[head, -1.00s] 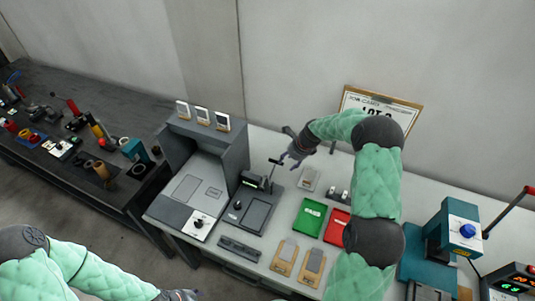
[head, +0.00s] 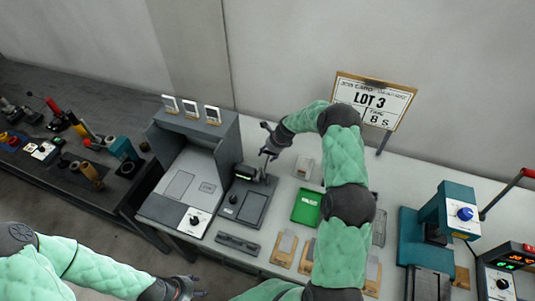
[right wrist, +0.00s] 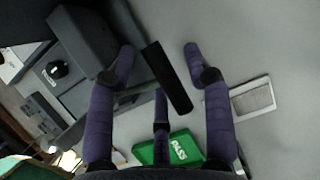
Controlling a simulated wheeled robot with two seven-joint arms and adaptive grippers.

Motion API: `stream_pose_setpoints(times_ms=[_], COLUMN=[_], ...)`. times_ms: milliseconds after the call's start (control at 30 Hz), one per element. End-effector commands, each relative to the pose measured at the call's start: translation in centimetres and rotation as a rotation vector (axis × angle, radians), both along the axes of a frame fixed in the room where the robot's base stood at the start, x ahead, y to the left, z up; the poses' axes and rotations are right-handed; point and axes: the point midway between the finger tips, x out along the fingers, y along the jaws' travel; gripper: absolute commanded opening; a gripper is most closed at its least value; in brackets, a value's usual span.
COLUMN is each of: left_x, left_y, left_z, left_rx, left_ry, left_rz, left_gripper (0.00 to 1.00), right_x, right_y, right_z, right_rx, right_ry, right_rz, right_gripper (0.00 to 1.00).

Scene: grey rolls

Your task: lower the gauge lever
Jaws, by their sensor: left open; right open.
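The gauge (head: 244,203) is a dark grey device on the white bench, right of the large grey box. Its lever stands raised at the gauge's back right. In the right wrist view the lever's black handle bar (right wrist: 168,78) lies between my spread purple fingers, at the end of a thin rod. I cannot tell whether any finger touches it. My right gripper (head: 269,149) is open at the lever's top in the head view; it also shows in the right wrist view (right wrist: 160,55). My left gripper (head: 187,288) is open, low in front of the bench.
A green tray (head: 307,207) marked PASS lies right of the gauge. The large grey box (head: 188,165) stands close on its left. A grey bar (head: 238,244) lies in front. A teal press (head: 445,225) and a job card sign (head: 372,103) are farther right.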

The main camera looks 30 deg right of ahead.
Motion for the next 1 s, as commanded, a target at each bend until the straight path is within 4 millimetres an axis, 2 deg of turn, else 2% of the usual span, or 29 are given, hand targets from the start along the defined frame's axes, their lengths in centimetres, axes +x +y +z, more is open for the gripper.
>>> stream_pose_setpoints(times_ms=[100,400,433,467,600,867,1000], left_x=[0.0,0.0,0.0,0.0,0.0,0.0,0.0], left_y=[0.0,0.0,0.0,0.0,0.0,0.0,0.0], left_z=[0.0,0.0,0.0,0.0,0.0,-0.1,-0.3], left_rx=[0.000,0.000,0.000,0.000,0.000,0.000,0.000], left_ry=[0.000,0.000,0.000,0.000,0.000,0.000,0.000], left_rz=[0.000,0.000,0.000,0.000,0.000,0.000,0.000], left_gripper=[0.51,0.51,0.51,0.51,0.51,0.51,0.51], right_x=[0.3,0.3,0.3,0.3,0.3,0.4,0.4], right_y=[0.2,0.2,0.2,0.2,0.2,0.0,-1.2], right_z=[-0.7,-0.8,-0.8,-0.8,-0.8,-0.7,-0.5], right_rx=[-0.001,-0.001,-0.001,-0.001,0.000,-0.005,-0.025], right_ry=[-0.001,-0.001,-0.001,-0.001,-0.001,-0.007,-0.026], right_rz=[0.000,0.000,0.000,0.000,0.000,-0.002,-0.004], right_gripper=[0.51,0.51,0.48,0.40,0.00,0.00,0.00])
